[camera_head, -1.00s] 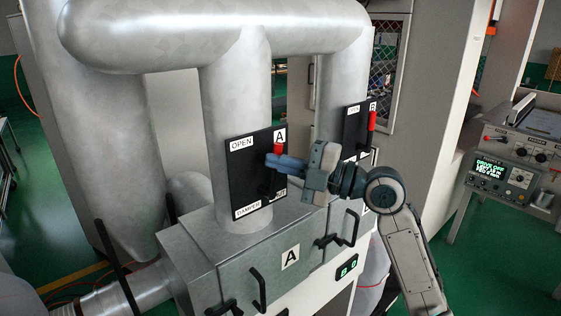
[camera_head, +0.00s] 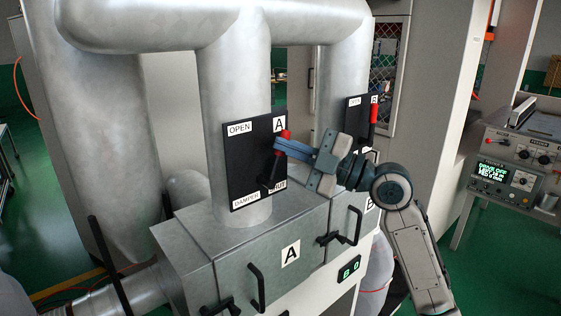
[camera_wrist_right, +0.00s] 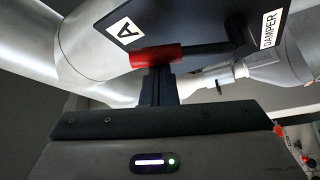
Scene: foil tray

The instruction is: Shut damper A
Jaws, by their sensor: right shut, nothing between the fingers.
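Damper A's black plate (camera_head: 245,165) is on the front of the middle vertical duct, with OPEN at its top and SHUT at its lower right, partly covered. Its lever has a red grip (camera_head: 285,134) and a black pivot end (camera_head: 267,184); it leans up and to the right. My right gripper (camera_head: 279,146) is shut and empty, its fingertips at the red grip. In the right wrist view the closed fingers (camera_wrist_right: 157,88) meet the red grip (camera_wrist_right: 156,57) and appear to touch it. My left gripper is not in view.
Below is a metal housing (camera_head: 240,245) with black door handles (camera_head: 257,287). A control panel (camera_head: 505,180) stands at the right.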

